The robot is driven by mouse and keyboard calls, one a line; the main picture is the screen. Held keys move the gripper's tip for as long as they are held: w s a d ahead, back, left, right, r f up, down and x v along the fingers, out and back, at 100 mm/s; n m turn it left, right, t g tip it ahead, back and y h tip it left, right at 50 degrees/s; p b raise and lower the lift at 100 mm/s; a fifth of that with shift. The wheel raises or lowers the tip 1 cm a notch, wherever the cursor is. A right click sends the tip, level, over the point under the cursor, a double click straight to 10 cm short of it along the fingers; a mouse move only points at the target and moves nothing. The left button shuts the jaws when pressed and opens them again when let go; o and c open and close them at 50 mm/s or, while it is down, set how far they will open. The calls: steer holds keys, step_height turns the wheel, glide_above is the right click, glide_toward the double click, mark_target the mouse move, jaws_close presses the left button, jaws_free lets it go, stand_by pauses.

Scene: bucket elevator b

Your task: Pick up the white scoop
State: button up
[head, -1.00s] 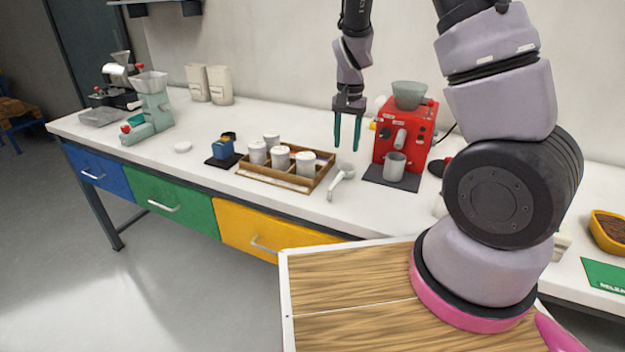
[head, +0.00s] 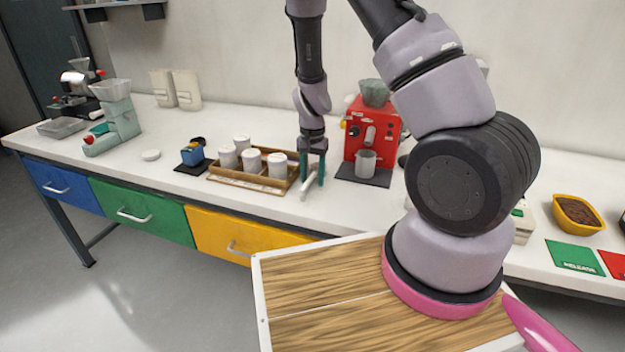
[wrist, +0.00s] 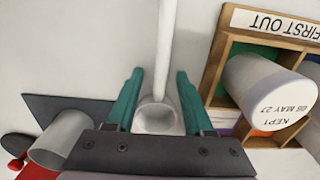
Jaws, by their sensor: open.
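The white scoop (head: 308,186) lies on the white counter between the wooden tray and the red machine. In the wrist view its round bowl (wrist: 158,116) sits between my two green fingers, and its handle runs up to the top edge of the picture. My gripper (head: 313,170) points down over the scoop with its fingers on either side. It also shows in the wrist view (wrist: 160,100), open, with a gap on both sides of the scoop. In the head view the fingers partly hide the scoop. Whether the fingertips reach the counter I cannot tell.
A wooden tray (head: 231,181) with several white lidded cups stands close on the left. The red machine (head: 372,130) with a grey cup (head: 365,161) on a dark mat (head: 350,173) stands close on the right. The counter (head: 335,210) in front is clear.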

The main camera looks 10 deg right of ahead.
mark_target(313, 173)
jaws_close()
steer(key=shift+r, duration=0.1)
step_height(313, 173, up, 10)
steer(key=shift+f, duration=0.1)
stand_by(0.4)
